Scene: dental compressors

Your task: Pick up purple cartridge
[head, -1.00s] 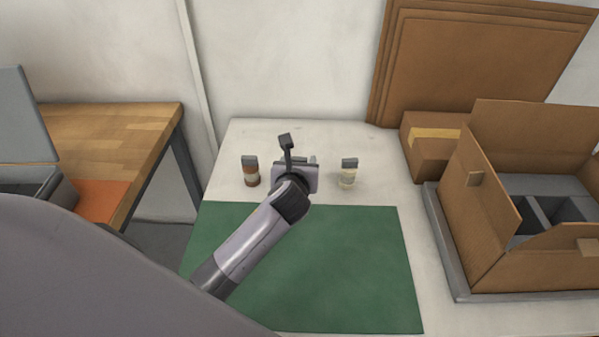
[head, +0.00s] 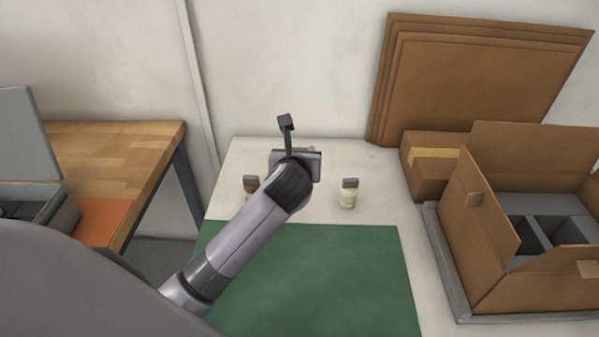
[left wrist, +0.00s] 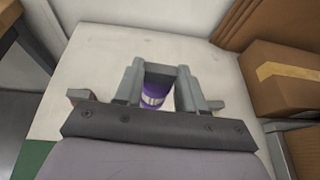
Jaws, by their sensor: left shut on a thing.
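The purple cartridge (left wrist: 153,94) shows in the left wrist view, between the two fingers of my left gripper (left wrist: 160,76). It has a dark grey cap and a pale band, and its lower part is partly hidden by the gripper body. My left gripper is shut on it. In the head view my left gripper (head: 298,160) is over the back part of the white table, and its wrist hides the cartridge. My right gripper is not in view.
A brown-orange cartridge (head: 251,188), partly covered by my arm, and a cream cartridge (head: 348,196) stand behind the green mat (head: 340,275). An open cardboard box (head: 490,255) with grey dividers is at the right. A closed taped box (head: 430,178) stands behind it.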

